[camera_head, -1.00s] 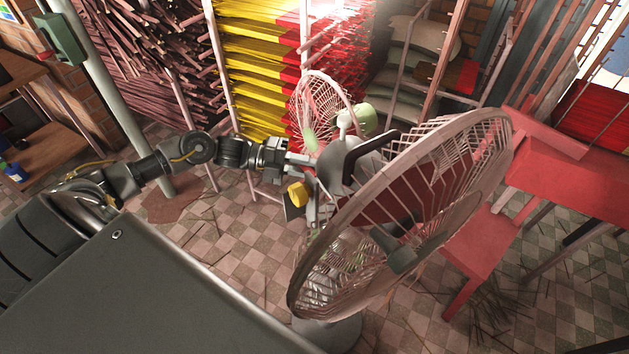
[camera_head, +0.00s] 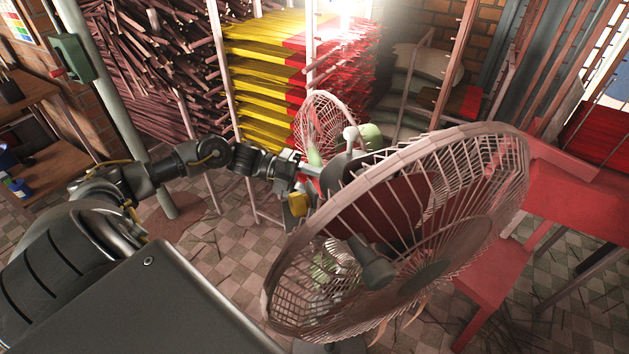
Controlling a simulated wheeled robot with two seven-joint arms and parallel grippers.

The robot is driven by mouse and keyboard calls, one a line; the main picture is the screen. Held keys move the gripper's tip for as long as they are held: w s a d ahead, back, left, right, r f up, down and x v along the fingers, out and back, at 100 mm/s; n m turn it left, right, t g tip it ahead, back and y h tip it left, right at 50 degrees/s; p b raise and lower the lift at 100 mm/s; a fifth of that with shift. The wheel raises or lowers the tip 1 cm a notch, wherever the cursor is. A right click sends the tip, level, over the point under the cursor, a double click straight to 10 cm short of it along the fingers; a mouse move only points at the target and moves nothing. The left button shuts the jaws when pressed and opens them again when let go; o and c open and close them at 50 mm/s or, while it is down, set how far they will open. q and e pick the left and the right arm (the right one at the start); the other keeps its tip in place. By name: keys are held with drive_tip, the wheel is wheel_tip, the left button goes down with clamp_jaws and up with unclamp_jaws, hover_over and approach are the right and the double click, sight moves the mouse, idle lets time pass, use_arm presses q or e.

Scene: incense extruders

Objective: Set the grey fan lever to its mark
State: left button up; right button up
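A large fan with a wire cage (camera_head: 480,160) stands close in front, tilted in the view. A pale grey knob on a short stem (camera_head: 350,134) rises behind the top left of its cage; I cannot tell whether this is the grey lever. No mark for it can be made out. My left gripper (camera_head: 308,185) reaches in from the left to the back of the fan, below and left of the knob. Its fingertips are partly hidden by the fan, so their opening and any contact are unclear. My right gripper is out of view.
A smaller fan with green parts (camera_head: 325,118) is behind. Racks of yellow and red sticks (camera_head: 270,75) stand at the back. A red table (camera_head: 580,200) is at the right. The checkered floor (camera_head: 225,265) is open left of the fan.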

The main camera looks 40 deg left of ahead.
use_arm(q)
drive_tip(key=shift+a, duration=0.25)
drive_tip(key=b+v, duration=0.2)
drive_tip(key=v, duration=0.8)
drive_tip(key=shift+a, duration=0.2)
drive_tip(key=shift+s, duration=0.15)
